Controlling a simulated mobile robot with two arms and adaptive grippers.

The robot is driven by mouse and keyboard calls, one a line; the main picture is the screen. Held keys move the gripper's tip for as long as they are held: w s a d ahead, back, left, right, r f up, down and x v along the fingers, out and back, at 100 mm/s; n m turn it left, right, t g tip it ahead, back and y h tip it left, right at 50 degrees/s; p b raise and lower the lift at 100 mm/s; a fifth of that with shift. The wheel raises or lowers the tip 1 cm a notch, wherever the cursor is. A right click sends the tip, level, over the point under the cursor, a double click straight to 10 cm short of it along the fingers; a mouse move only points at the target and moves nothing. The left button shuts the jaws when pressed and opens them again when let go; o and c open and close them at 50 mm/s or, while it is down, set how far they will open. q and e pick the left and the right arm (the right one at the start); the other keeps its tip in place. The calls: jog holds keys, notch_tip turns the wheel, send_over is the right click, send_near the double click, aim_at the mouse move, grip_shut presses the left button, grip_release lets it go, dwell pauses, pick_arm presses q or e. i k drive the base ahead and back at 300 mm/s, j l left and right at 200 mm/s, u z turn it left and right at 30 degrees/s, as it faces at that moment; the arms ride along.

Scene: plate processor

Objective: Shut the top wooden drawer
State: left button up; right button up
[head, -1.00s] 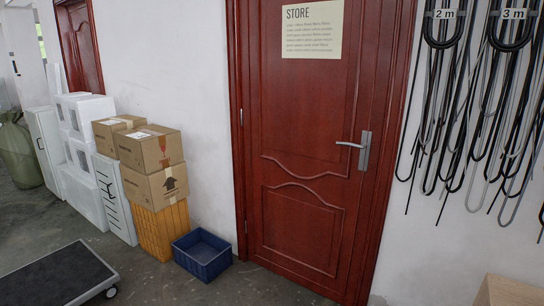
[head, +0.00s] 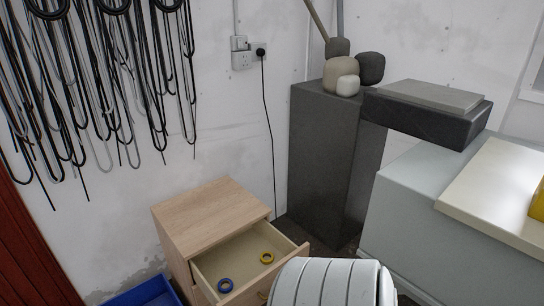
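A small light-wood cabinet (head: 209,214) stands against the wall at the lower middle of the head view. Its top drawer (head: 287,253) is pulled open toward the lower right. Neither of my grippers is in view.
A dark grey cabinet (head: 325,150) with rounded stone-like objects stands right of the wooden cabinet. A pale grey unit with a cream top (head: 495,195) fills the right side. A blue bin (head: 150,292) sits on the floor at left. Black cables hang on the wall.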

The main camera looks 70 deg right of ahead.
aim_at(236, 258)
jog(key=z, duration=2.2)
